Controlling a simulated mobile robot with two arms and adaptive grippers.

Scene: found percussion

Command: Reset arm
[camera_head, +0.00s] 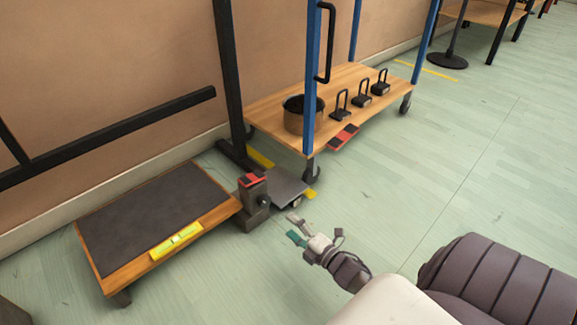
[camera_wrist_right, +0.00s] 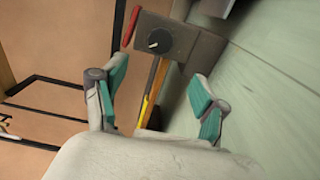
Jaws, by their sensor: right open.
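My right gripper (camera_head: 294,229) is open and empty in the head view, above the floor to the right of a grey box. In the right wrist view its two teal-padded fingers (camera_wrist_right: 158,88) are spread wide. The grey box (camera_head: 256,212) has a dark knob on its side and a red and black piece on top. The box also shows beyond the fingers in the right wrist view (camera_wrist_right: 185,45), apart from them. My left gripper is in neither view.
A low platform (camera_head: 110,278) with a dark mat and yellow level (camera_head: 176,241) stands left. A wooden cart (camera_head: 262,104) with blue posts holds a round container (camera_head: 293,122) and several padlock-shaped pieces (camera_head: 362,97). A grey plate (camera_head: 287,186) lies behind my gripper.

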